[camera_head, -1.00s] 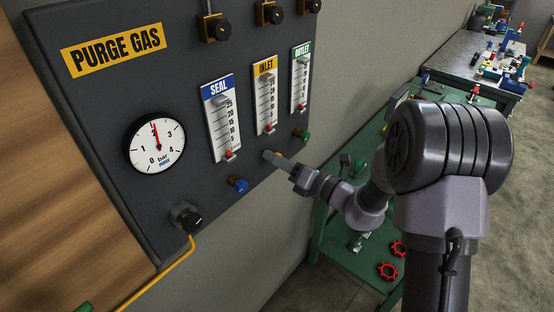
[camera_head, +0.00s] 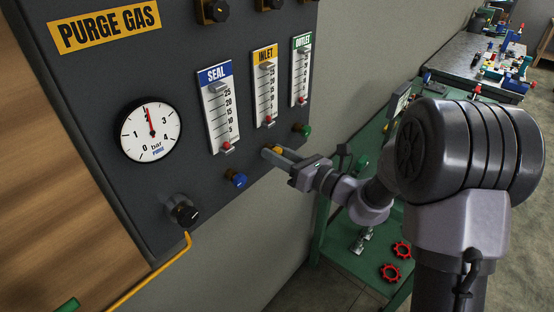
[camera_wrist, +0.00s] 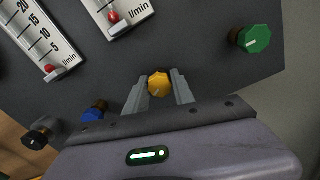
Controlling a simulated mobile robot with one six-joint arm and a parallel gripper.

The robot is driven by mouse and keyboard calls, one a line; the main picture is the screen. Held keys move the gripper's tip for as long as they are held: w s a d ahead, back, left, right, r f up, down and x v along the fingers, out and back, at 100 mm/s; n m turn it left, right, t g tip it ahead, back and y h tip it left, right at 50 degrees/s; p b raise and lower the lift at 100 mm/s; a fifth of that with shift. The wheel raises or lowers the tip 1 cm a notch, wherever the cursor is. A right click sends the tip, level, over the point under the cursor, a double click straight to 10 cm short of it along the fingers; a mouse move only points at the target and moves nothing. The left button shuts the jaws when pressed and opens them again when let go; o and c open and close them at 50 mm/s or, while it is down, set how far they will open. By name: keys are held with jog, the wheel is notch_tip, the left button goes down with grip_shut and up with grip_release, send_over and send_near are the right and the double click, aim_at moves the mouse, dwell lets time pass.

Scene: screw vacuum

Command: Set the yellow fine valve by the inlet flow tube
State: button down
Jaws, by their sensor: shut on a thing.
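The yellow fine valve (camera_wrist: 158,84) is a faceted knob with a pale pointer line, below the inlet flow tube. My gripper (camera_wrist: 158,90) is shut on it, one finger on each side, in the wrist view. In the head view my gripper (camera_head: 272,154) reaches the yellow valve (camera_head: 277,150) from the right and partly hides it. The INLET flow tube (camera_head: 265,88) has a white scale, and its red float (camera_head: 267,118) sits at the bottom. The red float also shows in the wrist view (camera_wrist: 113,17).
On the dark panel are a blue knob (camera_head: 236,180), a green knob (camera_head: 303,130), a SEAL tube (camera_head: 218,110), an OUTLET tube (camera_head: 301,72) and a pressure gauge (camera_head: 151,131). A black knob (camera_head: 184,214) is lower left. A green bench (camera_head: 350,250) stands right.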

jog(key=n+b, duration=0.3)
jog(key=shift+f+n, duration=0.25)
jog(key=shift+n, duration=0.15)
jog(key=shift+r+n+b, duration=0.1)
jog(key=shift+n+b, duration=0.75)
jog(key=shift+n, duration=0.05)
jog(key=c, duration=1.1)
grip_release()
jog(key=shift+r, duration=0.1)
jog(key=shift+o, duration=0.2)
jog(key=p+v, duration=0.2)
jog(key=v, duration=1.5)
jog(key=shift+d+p, duration=0.2)
jog(key=shift+p, duration=0.1)
jog(key=shift+s, duration=0.15)
